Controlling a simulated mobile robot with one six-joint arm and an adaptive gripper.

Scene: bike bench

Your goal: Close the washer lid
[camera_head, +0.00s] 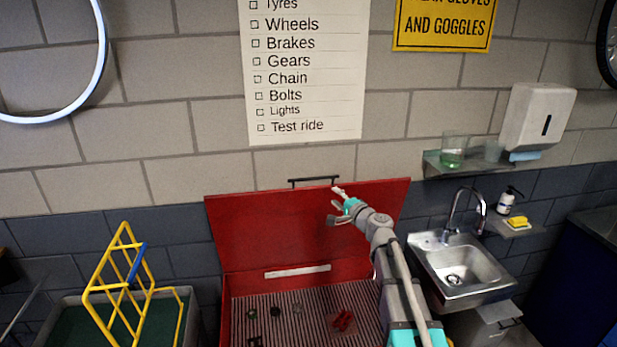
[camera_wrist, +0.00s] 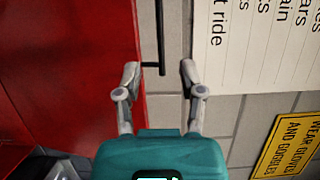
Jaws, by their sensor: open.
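The red washer lid (camera_head: 290,235) stands raised, close to upright against the wall, in the head view. A dark bar handle (camera_head: 313,181) sticks up from its top edge. In the wrist view the red lid (camera_wrist: 75,70) fills the left side, and the handle (camera_wrist: 160,40) runs down from the top, its lower end by the fingertips. My gripper (camera_head: 338,204) is at the lid's upper edge, just right of the handle. In the wrist view my gripper (camera_wrist: 160,75) is open, with the handle's end in line with the gap. I cannot tell whether it touches.
The red washer basin (camera_head: 225,315) lies open below, with small dark parts and a red part (camera_head: 343,320) on its ribbed floor. A steel sink (camera_head: 462,270) and a glass shelf (camera_head: 465,165) are at right. A yellow rack (camera_head: 125,290) stands at left.

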